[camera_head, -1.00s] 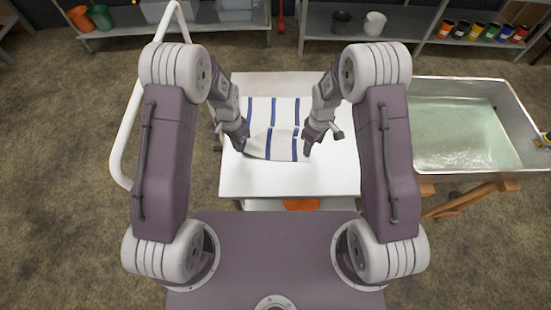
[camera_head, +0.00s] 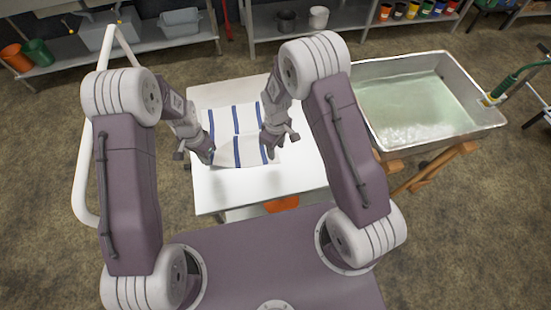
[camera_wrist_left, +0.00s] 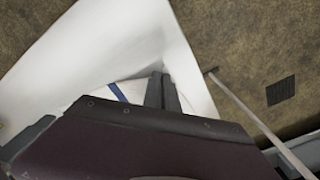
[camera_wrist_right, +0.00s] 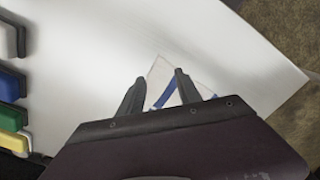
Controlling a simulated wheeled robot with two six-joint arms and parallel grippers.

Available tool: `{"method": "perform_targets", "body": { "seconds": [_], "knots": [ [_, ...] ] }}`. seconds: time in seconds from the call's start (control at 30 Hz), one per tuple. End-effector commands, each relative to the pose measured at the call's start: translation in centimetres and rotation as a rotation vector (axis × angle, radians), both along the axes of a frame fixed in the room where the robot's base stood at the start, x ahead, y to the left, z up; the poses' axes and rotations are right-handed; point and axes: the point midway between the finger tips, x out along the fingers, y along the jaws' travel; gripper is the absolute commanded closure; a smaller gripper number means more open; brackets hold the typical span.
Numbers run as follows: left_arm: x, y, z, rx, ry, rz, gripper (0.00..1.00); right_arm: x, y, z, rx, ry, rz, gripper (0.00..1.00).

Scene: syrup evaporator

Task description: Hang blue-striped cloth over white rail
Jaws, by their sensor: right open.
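The white cloth with blue stripes (camera_head: 236,122) lies on the white table (camera_head: 290,180); its near edge is by my grippers. My left gripper (camera_head: 208,158) is at the cloth's near left corner, and its fingers look closed on it; a striped part shows beside them in the left wrist view (camera_wrist_left: 120,92). My right gripper (camera_head: 268,155) is open at the near right corner, and a cloth corner shows between its fingers in the right wrist view (camera_wrist_right: 166,88). The white rail (camera_head: 85,165) is a bent tube left of the table, partly behind my left arm.
A metal pan of pale liquid (camera_head: 415,105) stands right of the table on wooden supports. Shelves (camera_head: 250,25) with buckets and colored pots line the back. An orange thing (camera_head: 282,204) is under the table's near edge. Colored blocks (camera_wrist_right: 12,85) show in the right wrist view.

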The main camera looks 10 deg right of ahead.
Motion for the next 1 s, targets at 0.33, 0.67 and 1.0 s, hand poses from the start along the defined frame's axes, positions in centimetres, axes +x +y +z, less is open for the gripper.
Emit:
{"method": "perform_targets", "body": {
  "seconds": [0.33,0.67,1.0],
  "knots": [
    [0.0,0.0,0.0,0.000,0.000,0.000,1.00,0.0,0.0,-4.5,0.000,0.000,0.000,0.59],
    [0.0,0.0,0.0,0.000,0.000,0.000,1.00,0.0,0.0,-4.9,0.001,-0.001,0.000,0.59],
    [0.0,0.0,0.0,0.000,0.000,0.000,1.00,0.0,0.0,-5.0,-0.001,0.001,0.000,1.00]
  ]
}}
